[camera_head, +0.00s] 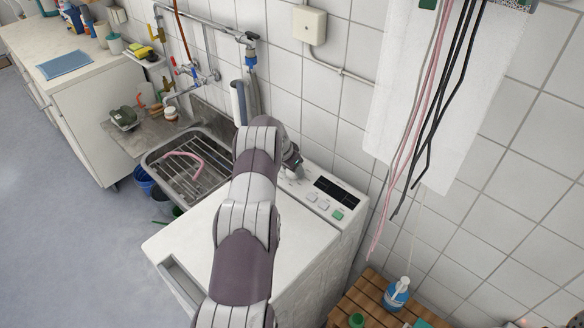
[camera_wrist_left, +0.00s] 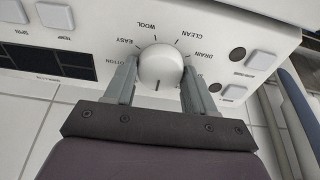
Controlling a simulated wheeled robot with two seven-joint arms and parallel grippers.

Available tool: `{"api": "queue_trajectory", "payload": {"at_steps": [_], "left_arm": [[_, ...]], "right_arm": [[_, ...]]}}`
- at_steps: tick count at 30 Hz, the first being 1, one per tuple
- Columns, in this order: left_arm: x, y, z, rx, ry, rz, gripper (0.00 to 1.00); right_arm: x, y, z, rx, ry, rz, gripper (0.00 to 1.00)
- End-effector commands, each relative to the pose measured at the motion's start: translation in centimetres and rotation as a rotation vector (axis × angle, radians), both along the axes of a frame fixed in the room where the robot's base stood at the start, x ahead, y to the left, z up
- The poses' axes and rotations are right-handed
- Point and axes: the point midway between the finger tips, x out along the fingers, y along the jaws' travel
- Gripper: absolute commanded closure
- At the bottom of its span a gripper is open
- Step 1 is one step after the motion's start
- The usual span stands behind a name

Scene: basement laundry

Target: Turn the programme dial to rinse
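The programme dial (camera_wrist_left: 161,66) is a round white knob on the washing machine's panel (camera_wrist_left: 90,22). Its dark mark points to the bottom of the left wrist view. Cotton, easy, wool, clean and drain are lettered around it; I see no rinse label, and the fingers and palm cover part of the ring. My left gripper (camera_wrist_left: 160,78) has one finger on each side of the dial, both against its rim as far as I can tell. My right gripper is not in view.
Buttons and a dark display (camera_head: 335,192) sit right of my wrist on the panel. A steel sink (camera_head: 190,165) is left of the machine. A wooden slatted stand (camera_head: 375,297) with a blue-white bottle (camera_head: 397,294) is at right. Cables (camera_head: 425,110) hang above it.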

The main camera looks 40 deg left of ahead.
Motion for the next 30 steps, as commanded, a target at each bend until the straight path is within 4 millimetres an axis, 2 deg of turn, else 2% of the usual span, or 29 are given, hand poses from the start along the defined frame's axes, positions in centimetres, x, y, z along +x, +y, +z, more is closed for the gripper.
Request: {"api": "queue_trajectory", "payload": {"at_steps": [20, 30], "left_arm": [[0.0, 0.1, 0.1, -0.006, 0.0, 0.025, 0.76], [0.0, 0.1, -0.2, -0.042, 0.002, 0.153, 0.76]], "right_arm": [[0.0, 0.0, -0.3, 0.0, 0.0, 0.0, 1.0], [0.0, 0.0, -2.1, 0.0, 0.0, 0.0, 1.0]]}}
